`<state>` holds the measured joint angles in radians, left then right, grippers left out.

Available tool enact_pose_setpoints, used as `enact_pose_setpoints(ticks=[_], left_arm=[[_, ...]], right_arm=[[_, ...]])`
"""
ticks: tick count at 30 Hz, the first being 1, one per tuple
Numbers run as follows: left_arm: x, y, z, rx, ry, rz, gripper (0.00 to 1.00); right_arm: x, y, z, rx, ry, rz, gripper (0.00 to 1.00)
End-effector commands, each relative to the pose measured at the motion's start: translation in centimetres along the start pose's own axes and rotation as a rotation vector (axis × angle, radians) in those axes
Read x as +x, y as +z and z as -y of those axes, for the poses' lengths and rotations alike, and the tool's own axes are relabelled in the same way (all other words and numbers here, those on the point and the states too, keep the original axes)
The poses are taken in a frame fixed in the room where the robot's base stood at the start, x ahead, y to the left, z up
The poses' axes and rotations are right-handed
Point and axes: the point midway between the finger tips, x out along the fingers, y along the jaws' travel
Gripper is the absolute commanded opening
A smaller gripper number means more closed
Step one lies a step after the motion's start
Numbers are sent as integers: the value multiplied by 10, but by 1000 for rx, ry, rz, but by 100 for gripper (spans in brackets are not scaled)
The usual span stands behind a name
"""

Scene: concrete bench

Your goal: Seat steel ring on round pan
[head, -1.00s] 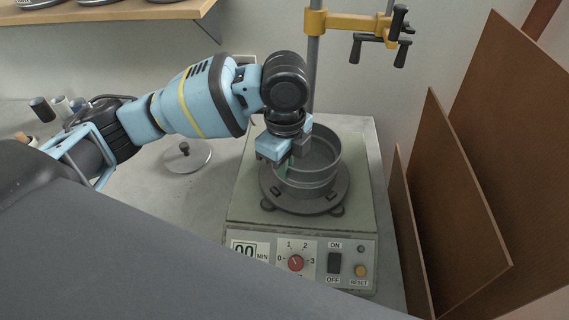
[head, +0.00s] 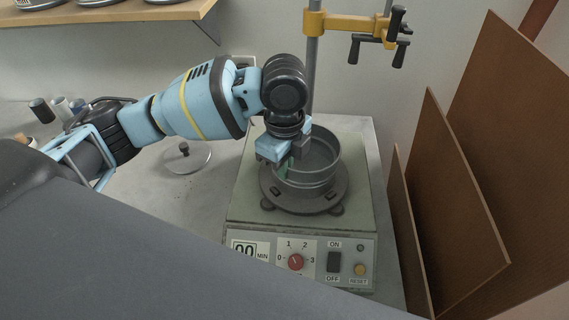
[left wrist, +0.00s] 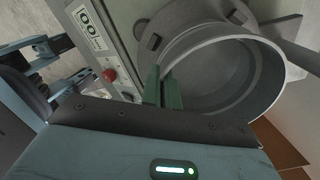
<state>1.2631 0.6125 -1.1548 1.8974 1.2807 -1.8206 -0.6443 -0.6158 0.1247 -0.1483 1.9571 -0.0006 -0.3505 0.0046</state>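The steel ring (head: 322,158) is a grey, open cylinder over the dark round plate of the bench machine. It looks level. A seam shows low on its wall, and the band below it seems to be the round pan (head: 312,191); I cannot tell whether the two are fully seated. My left gripper (head: 284,168) reaches down at the ring's left side, its green fingers close together on the wall. In the left wrist view the fingers (left wrist: 163,88) pinch the rim of the ring (left wrist: 262,115), whose inside is empty. My right gripper is not in view.
The machine's control panel (head: 300,262) with a red knob faces the front. A round lid (head: 187,157) lies on the bench to the left. A post with a yellow clamp (head: 345,22) stands behind. Brown boards (head: 455,190) lean at the right.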

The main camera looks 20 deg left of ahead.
Motion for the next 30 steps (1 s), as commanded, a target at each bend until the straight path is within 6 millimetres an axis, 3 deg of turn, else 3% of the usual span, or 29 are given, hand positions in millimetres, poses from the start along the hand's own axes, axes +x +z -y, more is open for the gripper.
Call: enact_pose_setpoints(ticks=[26, 30], left_arm=[[8, 0, 0, 0, -2, 0, 0], [8, 0, 0, 0, -2, 0, 21]], right_arm=[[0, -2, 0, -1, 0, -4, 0], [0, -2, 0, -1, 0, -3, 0]])
